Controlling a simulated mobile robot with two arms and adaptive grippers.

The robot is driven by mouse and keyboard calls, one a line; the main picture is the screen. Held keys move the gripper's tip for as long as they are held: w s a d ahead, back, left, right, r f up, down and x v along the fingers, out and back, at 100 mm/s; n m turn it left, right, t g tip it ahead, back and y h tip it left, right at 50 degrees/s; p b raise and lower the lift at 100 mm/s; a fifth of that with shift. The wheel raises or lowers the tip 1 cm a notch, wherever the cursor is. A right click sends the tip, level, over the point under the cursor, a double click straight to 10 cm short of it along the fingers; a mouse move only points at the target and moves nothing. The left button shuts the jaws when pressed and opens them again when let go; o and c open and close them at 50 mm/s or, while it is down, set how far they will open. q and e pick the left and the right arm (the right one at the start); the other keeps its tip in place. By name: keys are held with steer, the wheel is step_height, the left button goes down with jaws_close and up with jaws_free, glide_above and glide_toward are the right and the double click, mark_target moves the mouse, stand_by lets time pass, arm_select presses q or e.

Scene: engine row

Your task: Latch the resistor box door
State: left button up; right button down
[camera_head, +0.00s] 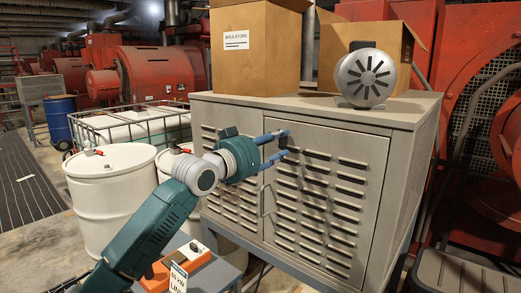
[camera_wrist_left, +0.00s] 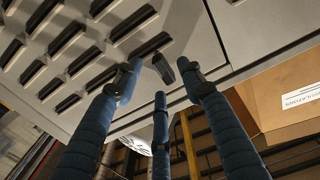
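The resistor box (camera_head: 415,115) is a grey metal cabinet with two louvred doors. Its right door (camera_head: 372,160) looks nearly flush with the frame; I cannot tell if it is fully closed. A small black latch (camera_head: 283,141) sits at that door's upper left corner, beside the seam. It also shows in the left wrist view as a dark handle (camera_wrist_left: 164,68). My left gripper (camera_head: 287,142) is at the latch. Its blue fingers (camera_wrist_left: 161,88) are spread apart, on either side of the latch; contact is unclear. My right gripper is out of view.
On the cabinet stand an open cardboard box labelled Insulators (camera_head: 245,62), another carton (camera_head: 395,45) and a round silver slotted object (camera_head: 366,77). White drums (camera_head: 112,195) stand to the left. An orange device (camera_head: 185,262) sits on a low grey stand in front.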

arm_select(q)
steer(key=v, duration=1)
steer(key=shift+w, duration=0.1)
